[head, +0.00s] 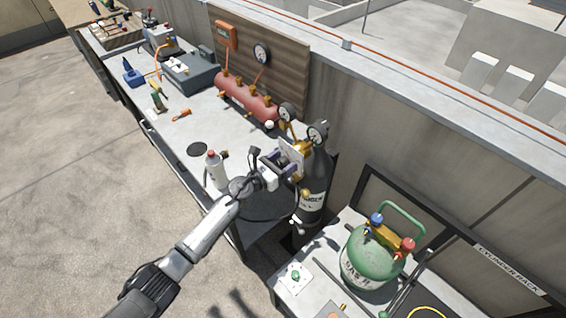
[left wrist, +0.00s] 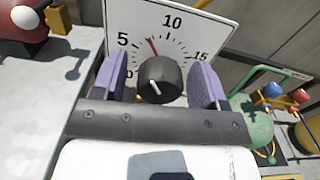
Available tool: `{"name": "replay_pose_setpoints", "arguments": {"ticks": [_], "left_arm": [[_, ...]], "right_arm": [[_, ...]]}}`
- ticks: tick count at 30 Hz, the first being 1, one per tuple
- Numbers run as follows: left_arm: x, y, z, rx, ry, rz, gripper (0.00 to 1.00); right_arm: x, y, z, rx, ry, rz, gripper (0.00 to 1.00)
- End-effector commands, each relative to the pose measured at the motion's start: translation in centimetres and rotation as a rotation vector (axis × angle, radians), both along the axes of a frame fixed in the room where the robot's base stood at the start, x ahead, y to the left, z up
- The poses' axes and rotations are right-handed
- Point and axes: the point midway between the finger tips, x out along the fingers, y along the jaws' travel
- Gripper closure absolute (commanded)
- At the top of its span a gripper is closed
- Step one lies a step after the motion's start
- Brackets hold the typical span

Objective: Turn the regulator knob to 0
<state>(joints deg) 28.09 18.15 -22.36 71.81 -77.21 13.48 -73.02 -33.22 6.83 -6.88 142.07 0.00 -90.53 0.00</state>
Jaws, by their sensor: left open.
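The black regulator knob (left wrist: 160,82) sits on a white dial plate (left wrist: 181,24) marked 0, 5, 10 and 15 in the left wrist view. A red mark on the dial lies between 5 and 10. A white line shows on the knob's face. My left gripper (head: 283,166) is open, its purple fingers on either side of the knob; the left wrist view shows gaps between fingers and knob. In the head view the plate (head: 291,154) is partly covered by my gripper, in front of the dark cylinder (head: 318,177). The 0 is partly hidden by the left finger. My right gripper is not in view.
A white bottle (head: 214,170) stands on the bench to the left. A green cylinder (head: 370,258) stands on the lower table at right. A red manifold (head: 245,96) is behind.

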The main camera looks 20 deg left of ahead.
Motion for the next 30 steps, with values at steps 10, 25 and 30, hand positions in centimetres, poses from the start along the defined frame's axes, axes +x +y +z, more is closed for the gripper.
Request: {"name": "replay_pose_setpoints", "arguments": {"ticks": [10, 25, 30], "left_arm": [[-0.02, 0.01, 0.01, 0.000, 0.000, 0.000, 0.53], [-0.02, 0.03, 0.02, -0.012, 0.007, 0.001, 0.83], [-0.01, 0.03, 0.08, -0.069, 0.036, 0.000, 0.83]], "right_arm": [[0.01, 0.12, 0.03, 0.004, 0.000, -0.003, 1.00], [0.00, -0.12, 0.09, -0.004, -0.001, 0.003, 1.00], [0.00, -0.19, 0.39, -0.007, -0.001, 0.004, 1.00]]}}
